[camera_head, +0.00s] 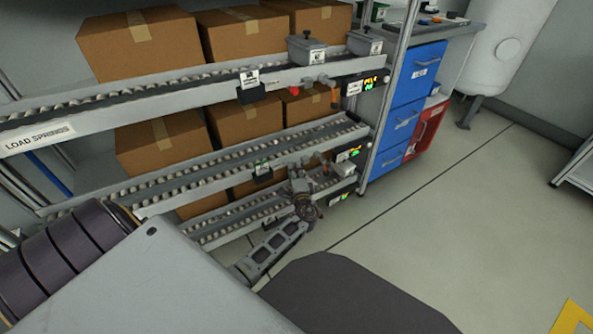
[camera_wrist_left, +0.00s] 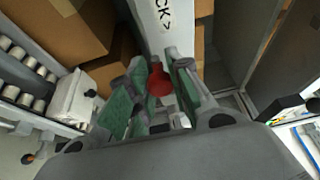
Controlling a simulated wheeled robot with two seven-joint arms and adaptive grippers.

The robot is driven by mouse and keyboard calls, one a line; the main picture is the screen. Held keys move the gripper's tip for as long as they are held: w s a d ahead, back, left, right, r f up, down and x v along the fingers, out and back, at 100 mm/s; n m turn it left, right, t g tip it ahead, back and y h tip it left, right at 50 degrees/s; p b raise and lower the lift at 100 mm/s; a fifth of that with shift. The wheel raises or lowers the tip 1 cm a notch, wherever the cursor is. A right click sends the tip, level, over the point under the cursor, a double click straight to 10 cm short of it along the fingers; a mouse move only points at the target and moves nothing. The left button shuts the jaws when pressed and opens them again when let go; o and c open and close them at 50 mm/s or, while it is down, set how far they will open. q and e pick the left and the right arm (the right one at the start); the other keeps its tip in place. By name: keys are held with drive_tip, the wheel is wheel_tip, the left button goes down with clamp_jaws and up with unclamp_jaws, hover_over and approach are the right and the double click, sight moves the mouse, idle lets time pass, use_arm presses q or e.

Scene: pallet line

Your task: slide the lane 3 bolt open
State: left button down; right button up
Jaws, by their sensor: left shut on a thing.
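My left gripper (camera_head: 303,178) reaches in at the right end of the lower roller lanes in the head view. In the left wrist view its two green-padded fingers (camera_wrist_left: 158,92) are closed around a red knob (camera_wrist_left: 158,80), which I take to be the bolt's knob. Behind the knob is a pale rail with lettering ending in "CK >" (camera_wrist_left: 166,20). The gripper hides the bolt's body, so I cannot tell how far it is slid. In the head view the knob is hidden by the gripper. My right gripper is in neither view.
Cardboard boxes (camera_head: 160,145) stand on the lanes. The upper lane (camera_head: 190,92) has a red knob (camera_head: 295,91) and an orange-tipped handle (camera_head: 333,98) at its end. A blue drawer cabinet (camera_head: 408,85) stands close to the right. The floor (camera_head: 440,200) beyond is clear.

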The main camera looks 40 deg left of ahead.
use_arm(q)
drive_tip(key=c, duration=1.3)
unclamp_jaws()
drive_tip(key=shift+s+a, duration=0.1)
drive_tip(key=shift+s, duration=0.1)
drive_tip(key=shift+o, duration=0.2)
drive_tip(key=v, duration=1.2)
